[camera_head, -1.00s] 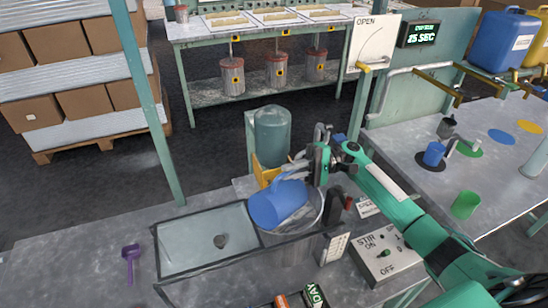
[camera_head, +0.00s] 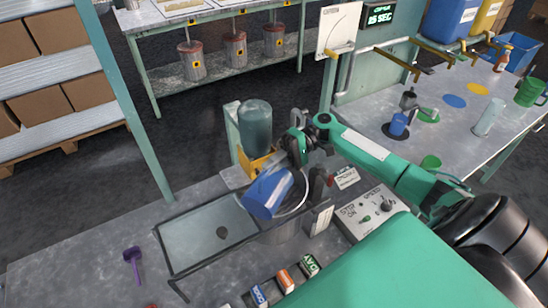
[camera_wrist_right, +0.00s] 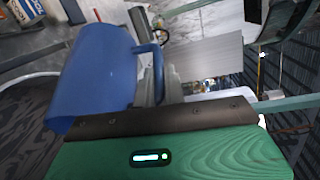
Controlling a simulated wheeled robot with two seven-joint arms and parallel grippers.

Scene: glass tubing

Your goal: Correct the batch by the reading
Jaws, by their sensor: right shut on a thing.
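My right gripper (camera_head: 296,158) is shut on a blue jug (camera_head: 264,192). The jug is tilted strongly over the round metal pot (camera_head: 284,232) at the right end of the sink. In the right wrist view the jug (camera_wrist_right: 95,75) fills the left side, its handle at the jaws. I cannot see whether anything flows from it. A control box (camera_head: 366,212) with STIR and SPEED labels stands right of the pot. A dark display (camera_head: 380,15) reads 15 SEC. My left gripper is not in view.
A green tank (camera_head: 255,125) stands behind. Small labelled blocks (camera_head: 285,280) lie in front.

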